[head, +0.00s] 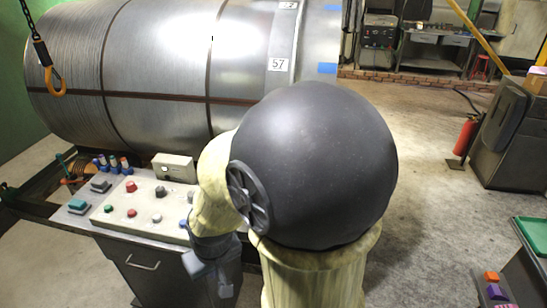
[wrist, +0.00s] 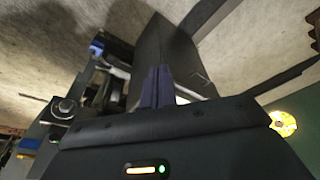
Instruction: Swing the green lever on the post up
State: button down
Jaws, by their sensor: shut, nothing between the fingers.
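I cannot make out a green lever on a post for certain in either view. A small thin teal-green stick (head: 61,160) stands at the far left of the head view, behind the control desk, but I cannot tell whether it is the lever. My gripper (head: 224,287) points down beside the right front of the desk's cabinet, well to the right of that stick. In the wrist view the dark blue fingers (wrist: 157,88) are together and empty. My own arm hides much of the middle of the head view.
A control desk (head: 115,217) with several coloured buttons stands at left, a large metal drum (head: 160,60) behind it. A hook (head: 54,80) hangs at upper left. A red extinguisher (head: 466,136) and grey cabinet (head: 510,130) are at right. Floor (head: 425,180) between is clear.

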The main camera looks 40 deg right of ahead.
jog(key=w+d+f+n+t+h+b, duration=0.1)
jog(key=w+d+f+n+h, duration=0.2)
jog(key=w+d+f, duration=0.5)
jog(key=w+d+f+n+t+h+b, duration=0.1)
jog(key=w+d+f+n+h, duration=0.2)
jog(key=w+d, duration=0.55)
jog(key=w+d+r+n+t+h, duration=0.3)
jog(key=d+n, duration=0.4)
jog(key=w+d+r+n+t+h, duration=0.2)
jog(key=w+d+r+n+t, duration=0.1)
jog(key=d+n, duration=0.4)
jog(key=shift+d+n+t+h, duration=0.15)
jog(key=shift+n+t+h, duration=0.25)
jog(key=shift+n+t, duration=0.15)
jog(key=shift+w+d, duration=0.1)
jog(key=shift+w, duration=0.1)
jog(key=w+d+r+p, duration=0.2)
jog(key=w+d+p, duration=0.2)
jog(key=d, duration=0.3)
jog(key=shift+w+d, duration=0.3)
jog(key=shift+w, duration=0.1)
